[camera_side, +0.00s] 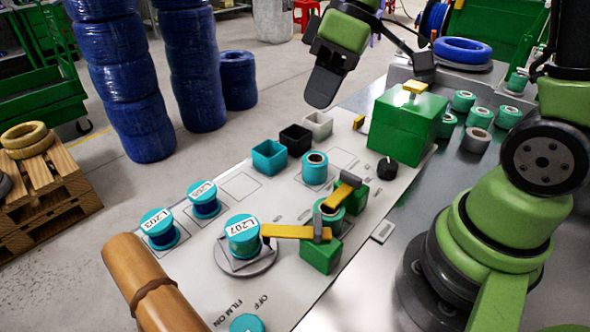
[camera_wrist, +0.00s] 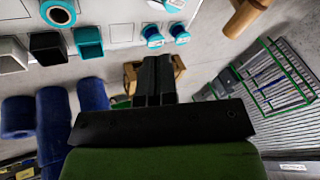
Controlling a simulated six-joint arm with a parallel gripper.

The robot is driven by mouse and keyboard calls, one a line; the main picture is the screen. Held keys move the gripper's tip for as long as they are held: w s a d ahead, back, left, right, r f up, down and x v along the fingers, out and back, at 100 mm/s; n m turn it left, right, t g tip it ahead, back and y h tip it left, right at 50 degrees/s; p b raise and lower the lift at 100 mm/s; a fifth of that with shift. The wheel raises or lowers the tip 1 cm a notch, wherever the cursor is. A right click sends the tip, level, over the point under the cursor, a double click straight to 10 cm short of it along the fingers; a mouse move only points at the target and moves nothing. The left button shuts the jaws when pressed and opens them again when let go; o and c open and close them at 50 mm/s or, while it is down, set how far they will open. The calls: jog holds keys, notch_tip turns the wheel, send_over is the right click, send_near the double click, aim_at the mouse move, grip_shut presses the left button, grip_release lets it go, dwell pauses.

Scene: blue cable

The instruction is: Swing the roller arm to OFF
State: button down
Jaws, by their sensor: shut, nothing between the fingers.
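A yellow arm (camera_side: 292,231) on a green block (camera_side: 320,256) reaches left to the teal spool labelled L207 (camera_side: 243,238), which stands on a round grey plate. A grey upright piece stands on that arm. A second, shorter yellow arm (camera_side: 338,197) sits by another green block (camera_side: 358,192) behind it. FILM ON and OFF are printed on the board (camera_side: 205,285) in front of L207. I cannot tell for sure which part is the roller arm. My gripper (camera_side: 322,88) is shut and empty, high above the back of the board, apart from both arms; its fingers show in the wrist view (camera_wrist: 158,80).
A brown roll (camera_side: 155,285) lies at the board's front left. Spools L203 (camera_side: 160,229) and L205 (camera_side: 204,199), three open boxes (camera_side: 295,138) and a large green box (camera_side: 408,124) stand on the board. A black knob (camera_side: 387,168) is near its right edge.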

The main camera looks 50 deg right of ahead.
jog(key=s+r+m+t+h, duration=0.2)
jog(key=s+r+m+t, duration=0.3)
jog(key=s, duration=0.6)
notch_tip(320, 180, up, 2)
jog(key=m, duration=0.3)
jog(key=shift+r+h, duration=0.25)
jog(key=shift+h, duration=0.05)
jog(key=c, duration=1.5)
grip_release()
jog(key=shift+s+m, duration=0.2)
jog(key=shift+m, duration=0.1)
jog(key=shift+c, duration=0.2)
jog(key=o, duration=0.4)
jog(key=shift+w+f, duration=0.1)
jog(key=shift+w, duration=0.1)
jog(key=m+g+y, duration=0.1)
jog(key=m+g, duration=0.6)
jog(key=g, duration=0.3)
send_over(318, 217)
jog(key=w+d, duration=0.2)
jog(key=d, duration=0.1)
notch_tip(318, 217, down, 15)
jog(key=shift+y, duration=0.3)
jog(key=x, duration=0.9)
jog(key=shift+w+d+f, duration=0.1)
jog(key=shift+w+f, duration=0.1)
jog(key=shift+w, duration=0.05)
